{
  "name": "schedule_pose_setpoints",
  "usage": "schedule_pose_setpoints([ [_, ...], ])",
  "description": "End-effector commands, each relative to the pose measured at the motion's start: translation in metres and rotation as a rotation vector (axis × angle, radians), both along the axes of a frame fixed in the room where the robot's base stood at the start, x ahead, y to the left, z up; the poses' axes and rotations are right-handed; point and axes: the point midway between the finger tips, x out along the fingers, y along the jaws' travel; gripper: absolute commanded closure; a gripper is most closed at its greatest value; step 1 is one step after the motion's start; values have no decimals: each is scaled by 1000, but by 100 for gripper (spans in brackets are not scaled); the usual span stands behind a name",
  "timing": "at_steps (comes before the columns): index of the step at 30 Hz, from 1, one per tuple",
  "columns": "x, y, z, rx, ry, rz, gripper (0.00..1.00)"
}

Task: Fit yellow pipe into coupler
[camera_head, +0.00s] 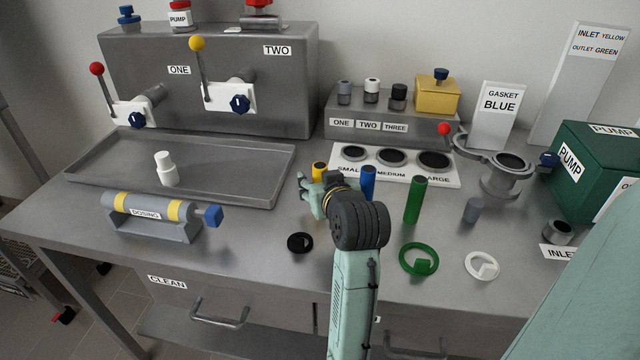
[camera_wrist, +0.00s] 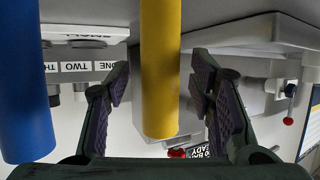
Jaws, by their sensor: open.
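The yellow pipe (camera_head: 319,171) stands upright on the bench, mostly hidden behind my gripper (camera_head: 312,195) in the head view. In the wrist view the yellow pipe (camera_wrist: 160,75) lies between the two spread fingers of my gripper (camera_wrist: 165,95), with a gap on each side. A short grey socket with a dark mouth (camera_head: 558,232), behind a label that reads INLET, stands by the green pump at the right; it looks like the coupler. A sign (camera_head: 598,45) reads INLET YELLOW, OUTLET GREEN.
The blue pipe (camera_head: 368,183) stands close right of my gripper and also shows in the wrist view (camera_wrist: 22,80). The green pipe (camera_head: 414,200) stands further right. Black (camera_head: 300,243), green (camera_head: 418,259) and white (camera_head: 482,266) rings lie in front. The green pump (camera_head: 590,175) is at the right.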

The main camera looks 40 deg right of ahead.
Motion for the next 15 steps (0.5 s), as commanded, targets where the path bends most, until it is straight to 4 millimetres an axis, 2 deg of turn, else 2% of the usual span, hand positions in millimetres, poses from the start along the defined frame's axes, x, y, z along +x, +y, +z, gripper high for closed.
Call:
schedule_pose_setpoints([
  [3, 0, 0, 0, 0, 0, 0, 52],
  [15, 0, 0, 0, 0, 0, 1, 79],
])
